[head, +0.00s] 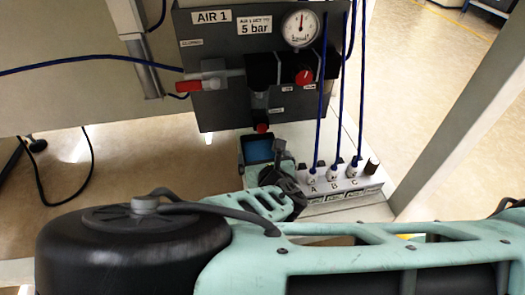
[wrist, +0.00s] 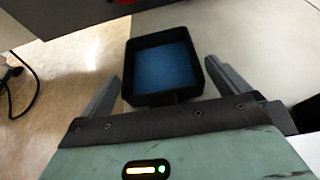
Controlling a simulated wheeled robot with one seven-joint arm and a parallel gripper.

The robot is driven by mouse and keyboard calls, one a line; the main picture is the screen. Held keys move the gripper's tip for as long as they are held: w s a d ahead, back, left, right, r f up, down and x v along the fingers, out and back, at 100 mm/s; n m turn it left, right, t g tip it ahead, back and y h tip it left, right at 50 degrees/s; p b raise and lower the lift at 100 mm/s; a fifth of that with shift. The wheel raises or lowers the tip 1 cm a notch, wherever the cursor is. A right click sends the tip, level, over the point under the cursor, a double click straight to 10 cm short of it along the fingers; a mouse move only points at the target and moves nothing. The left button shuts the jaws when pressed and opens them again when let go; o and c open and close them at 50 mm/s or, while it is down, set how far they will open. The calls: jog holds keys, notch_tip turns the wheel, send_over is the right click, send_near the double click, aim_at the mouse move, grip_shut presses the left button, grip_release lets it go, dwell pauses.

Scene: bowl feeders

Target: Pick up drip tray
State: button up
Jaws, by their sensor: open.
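The drip tray is a small black square tray (wrist: 128,88) with a blue inside floor. In the wrist view it lies ahead of my gripper (wrist: 168,88), with a short tab on its near side pointing between the two fingers. The fingers are apart, one to each side of the tray's near end, and nothing is seen clamped. In the head view the tray (head: 244,160) sits below the panel's red-tipped drain, and my gripper (head: 268,168) is right at it. My arm hides part of the gripper and the tray's near side.
The dark AIR 1 panel (head: 222,50) with gauge (head: 300,29) and red knob (head: 304,77) stands above the tray. A white manifold block (head: 341,184) marked A, B, C with blue hoses is close on the right. A post (head: 450,110) rises farther right. Open floor lies left.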

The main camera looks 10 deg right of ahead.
jog(key=c, duration=0.7)
jog(key=shift+c, duration=0.2)
jog(key=shift+r, duration=0.2)
